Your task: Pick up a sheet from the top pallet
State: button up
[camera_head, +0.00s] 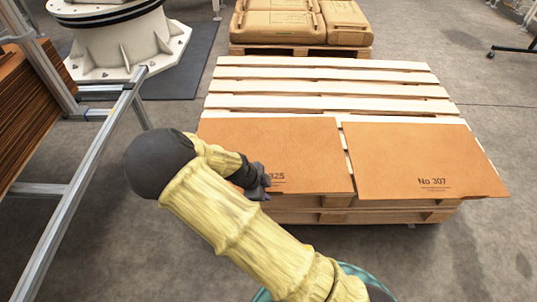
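Two brown cardboard sheets lie side by side on the near half of the wooden pallet stack (320,90). The left sheet (300,145) has a printed number ending in 325, partly covered by my arm. The right sheet (415,150) reads No 307. My gripper (264,190) is at the near edge of the left sheet, seen small and dark at the end of my yellow-sleeved arm. Its fingers are too small and hidden to tell whether they are open, or whether they touch the sheet.
A metal frame (75,195) holding a stack of brown sheets (25,110) stands at the left. A white machine base (125,45) is behind it. Another pallet with brown sacks (285,25) stands at the back. Floor at the right is clear, apart from a wheeled stand (515,50).

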jog(key=shift+x, duration=1.15)
grip_shut()
